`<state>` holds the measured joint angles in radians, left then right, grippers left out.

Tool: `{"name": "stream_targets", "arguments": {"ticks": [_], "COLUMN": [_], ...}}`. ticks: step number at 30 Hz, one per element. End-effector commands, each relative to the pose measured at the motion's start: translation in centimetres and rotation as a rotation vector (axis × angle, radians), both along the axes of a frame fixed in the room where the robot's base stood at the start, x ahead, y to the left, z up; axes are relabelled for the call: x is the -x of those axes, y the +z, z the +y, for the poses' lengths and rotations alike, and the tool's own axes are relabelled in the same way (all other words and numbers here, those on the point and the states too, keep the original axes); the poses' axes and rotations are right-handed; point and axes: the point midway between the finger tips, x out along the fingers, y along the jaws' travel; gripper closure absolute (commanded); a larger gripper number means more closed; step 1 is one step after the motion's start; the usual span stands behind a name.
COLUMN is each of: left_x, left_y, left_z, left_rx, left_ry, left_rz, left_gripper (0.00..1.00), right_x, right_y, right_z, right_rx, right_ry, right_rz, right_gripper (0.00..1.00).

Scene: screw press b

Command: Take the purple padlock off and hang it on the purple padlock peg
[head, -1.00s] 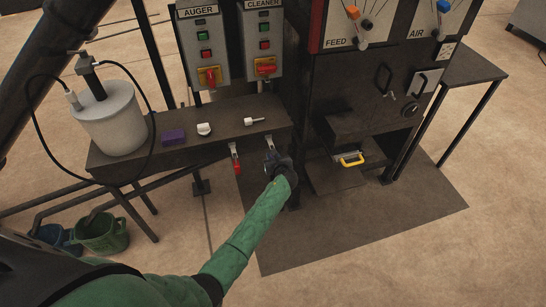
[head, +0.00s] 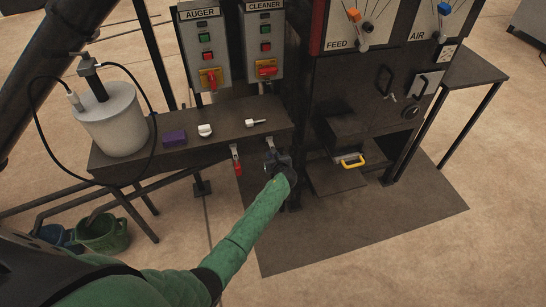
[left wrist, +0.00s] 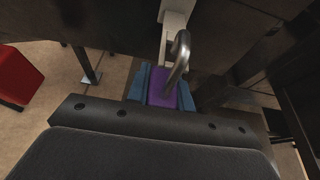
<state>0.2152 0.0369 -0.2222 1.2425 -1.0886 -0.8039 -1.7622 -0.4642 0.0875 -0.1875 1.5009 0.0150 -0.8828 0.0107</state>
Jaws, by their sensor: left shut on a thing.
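My left gripper (head: 271,158) is at the front edge of the dark bench, right of a hanging red padlock (head: 238,168). In the left wrist view its blue fingertips (left wrist: 163,92) are shut on the purple padlock (left wrist: 161,86), one on each side of its body. The padlock's steel shackle (left wrist: 181,55) stands up in front of a white hanger plate (left wrist: 175,22). I cannot tell whether the shackle is around the peg or clear of it. The gripper hides the purple padlock in the head view. My right gripper is not in view.
On the bench (head: 215,146) stand a grey pot (head: 112,120), a purple block (head: 175,138) and two small white items. The auger (head: 204,50) and cleaner (head: 264,45) switch boxes are behind. A yellow handle (head: 352,161) sticks out of the machine at right.

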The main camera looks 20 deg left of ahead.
Motion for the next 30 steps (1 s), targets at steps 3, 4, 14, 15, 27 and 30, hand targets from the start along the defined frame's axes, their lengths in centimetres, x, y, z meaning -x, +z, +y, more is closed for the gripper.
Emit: {"name": "stream_targets", "arguments": {"ticks": [3,4,14,15,27,30], "left_x": [0.0,0.0,0.0,0.0,0.0,0.0], "left_y": [0.0,0.0,-1.0,-1.1,-1.3,-1.3], "left_z": [0.0,0.0,0.0,0.0,0.0,0.0], "left_rx": [0.000,-0.001,-0.001,-0.001,-0.001,-0.001], "left_ry": [0.000,0.000,0.000,0.000,0.000,0.000], "left_rz": [0.000,-0.001,-0.001,-0.001,-0.001,-0.001], "left_gripper": [1.00,1.00,1.00,1.00,1.00,1.00], "right_x": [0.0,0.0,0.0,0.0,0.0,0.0], "right_y": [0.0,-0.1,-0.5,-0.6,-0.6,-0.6], "right_z": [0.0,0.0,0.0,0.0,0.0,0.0], "right_rx": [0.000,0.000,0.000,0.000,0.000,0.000], "right_ry": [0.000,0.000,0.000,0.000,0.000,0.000], "right_rz": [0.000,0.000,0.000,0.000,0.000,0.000], "right_gripper": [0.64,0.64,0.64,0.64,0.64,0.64]}}
